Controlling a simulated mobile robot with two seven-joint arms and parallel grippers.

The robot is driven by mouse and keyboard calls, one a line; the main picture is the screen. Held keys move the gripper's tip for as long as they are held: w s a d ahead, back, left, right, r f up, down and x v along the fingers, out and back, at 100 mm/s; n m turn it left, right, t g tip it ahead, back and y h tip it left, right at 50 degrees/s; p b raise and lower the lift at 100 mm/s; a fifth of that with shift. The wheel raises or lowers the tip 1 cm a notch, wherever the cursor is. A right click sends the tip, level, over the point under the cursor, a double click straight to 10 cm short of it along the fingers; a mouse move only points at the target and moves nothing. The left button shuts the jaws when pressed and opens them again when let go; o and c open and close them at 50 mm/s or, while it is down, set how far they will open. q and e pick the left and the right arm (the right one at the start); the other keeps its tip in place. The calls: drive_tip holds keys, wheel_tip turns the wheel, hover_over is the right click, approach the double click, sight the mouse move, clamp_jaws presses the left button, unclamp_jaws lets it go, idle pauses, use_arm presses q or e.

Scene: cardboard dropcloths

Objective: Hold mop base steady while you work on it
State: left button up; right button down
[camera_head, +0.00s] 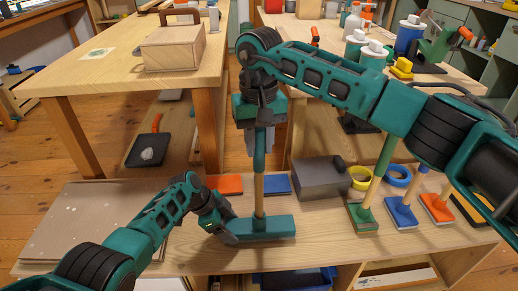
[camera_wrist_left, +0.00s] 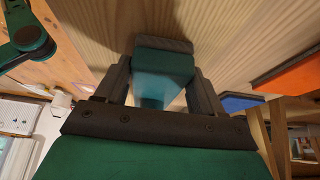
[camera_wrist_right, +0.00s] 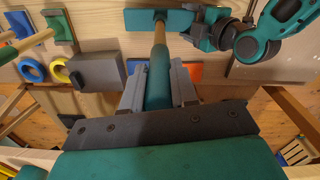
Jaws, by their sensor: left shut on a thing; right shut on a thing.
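The mop stands upright on the wooden bench. It has a flat teal base (camera_head: 268,228), a pale wooden handle (camera_head: 259,192) and a teal sleeve (camera_head: 259,150) near the top. My left gripper (camera_head: 230,230) is low at the bench, shut on the left end of the mop base, which also shows between its fingers in the left wrist view (camera_wrist_left: 163,82). My right gripper (camera_head: 259,128) is above, shut around the teal sleeve; in the right wrist view the sleeve (camera_wrist_right: 158,85) lies between its fingers. The handle's top is hidden by the right gripper.
A grey box (camera_head: 318,178), yellow ring (camera_head: 360,182) and blue ring (camera_head: 398,180) sit right of the mop. Green (camera_head: 362,217), blue (camera_head: 401,215) and orange (camera_head: 437,208) bases with sticks stand farther right. A speckled board (camera_head: 85,225) lies at left. Orange (camera_head: 225,184) and blue (camera_head: 277,184) pieces lie behind.

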drive_tip(key=shift+f, duration=0.75)
drive_tip(key=shift+f, duration=0.1)
drive_tip(key=c, duration=0.9)
unclamp_jaws()
